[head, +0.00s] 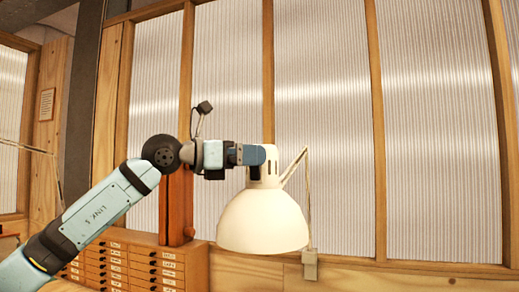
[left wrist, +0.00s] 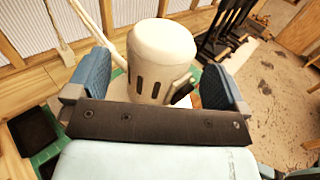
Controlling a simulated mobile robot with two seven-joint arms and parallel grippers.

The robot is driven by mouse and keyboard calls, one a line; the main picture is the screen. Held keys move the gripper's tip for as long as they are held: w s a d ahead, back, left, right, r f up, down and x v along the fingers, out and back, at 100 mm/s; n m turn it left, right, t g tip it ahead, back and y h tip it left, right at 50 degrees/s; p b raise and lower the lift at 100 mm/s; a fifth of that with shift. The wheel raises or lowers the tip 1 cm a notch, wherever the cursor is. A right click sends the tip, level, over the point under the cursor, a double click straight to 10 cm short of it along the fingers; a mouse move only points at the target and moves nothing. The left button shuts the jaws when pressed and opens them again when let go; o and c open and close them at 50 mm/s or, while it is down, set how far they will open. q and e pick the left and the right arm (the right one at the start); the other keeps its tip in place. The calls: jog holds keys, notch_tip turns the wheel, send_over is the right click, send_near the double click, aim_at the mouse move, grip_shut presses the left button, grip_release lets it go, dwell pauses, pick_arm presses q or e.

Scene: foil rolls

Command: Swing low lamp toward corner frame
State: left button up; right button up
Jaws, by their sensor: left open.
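The lamp has a cream-white shade (head: 263,221) that hangs mouth down, with a slim jointed arm (head: 295,165) running to a bracket (head: 310,265) on the wood rail. My left gripper (head: 256,163) is at the top of the shade, at its narrow neck. In the left wrist view the slotted neck (left wrist: 162,55) stands between the two blue fingers of the open gripper (left wrist: 158,82). A gap shows on the left side; whether the right finger touches is unclear. My right gripper is not in view.
A wooden drawer cabinet (head: 140,265) stands low, left of the lamp. A reddish-brown upright piece (head: 178,207) stands on it. Ribbed translucent panels in timber framing (head: 376,130) form the wall behind. The space right of the shade looks clear.

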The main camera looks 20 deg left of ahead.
pick_arm(q)
jog(key=shift+p+x, duration=0.3)
jog(key=shift+x, duration=0.75)
jog(key=shift+w+d, duration=0.4)
